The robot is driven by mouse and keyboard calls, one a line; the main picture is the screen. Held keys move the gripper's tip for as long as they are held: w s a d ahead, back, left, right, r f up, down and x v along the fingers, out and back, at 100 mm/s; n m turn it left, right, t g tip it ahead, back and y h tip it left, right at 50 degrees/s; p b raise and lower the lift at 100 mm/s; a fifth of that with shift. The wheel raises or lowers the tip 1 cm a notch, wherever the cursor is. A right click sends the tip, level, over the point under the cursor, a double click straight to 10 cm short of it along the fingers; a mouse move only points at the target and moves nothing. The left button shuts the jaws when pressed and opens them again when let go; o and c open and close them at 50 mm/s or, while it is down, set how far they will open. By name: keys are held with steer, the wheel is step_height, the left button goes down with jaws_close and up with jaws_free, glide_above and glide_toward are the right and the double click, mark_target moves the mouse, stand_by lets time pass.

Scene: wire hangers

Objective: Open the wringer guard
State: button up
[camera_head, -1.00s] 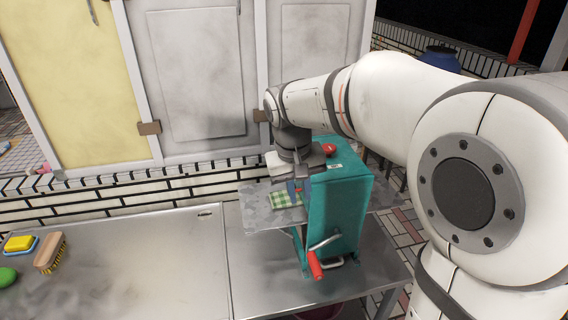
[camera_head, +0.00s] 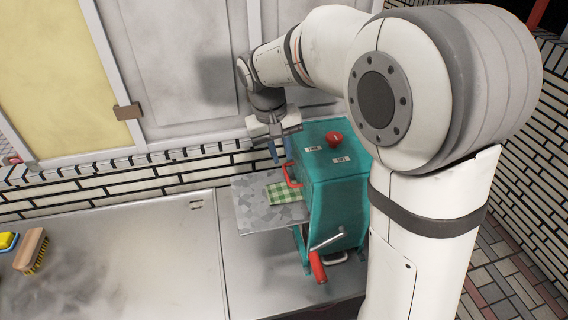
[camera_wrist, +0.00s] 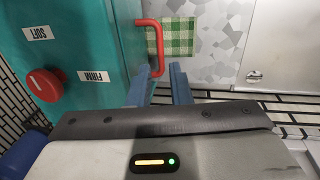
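The wringer is a teal box (camera_head: 335,190) on the metal counter. A red bar handle (camera_head: 290,176) stands out from its left face, which looks like the guard; it looks closed. The handle also shows in the wrist view (camera_wrist: 158,38). My gripper (camera_head: 281,157) is above and just behind the handle. In the wrist view its two blue fingers (camera_wrist: 160,70) are apart and empty, with the handle's near end beyond and between their tips. I cannot tell whether they touch it.
A grey feed tray (camera_head: 262,215) with a green checked cloth (camera_head: 283,193) lies left of the wringer. A red knob (camera_head: 334,139) tops it, and a red-gripped crank (camera_head: 318,267) is in front. A brush (camera_head: 31,250) lies far left. The counter between is clear.

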mark_target(287, 174)
steer(key=shift+d+f, duration=0.15)
steer(key=shift+f, duration=0.75)
steer(key=shift+d+f, duration=0.2)
steer(key=shift+f, duration=0.75)
steer(key=shift+d+f, duration=0.15)
steer(key=shift+f, duration=0.75)
steer(key=shift+c, duration=0.6)
jaws_close()
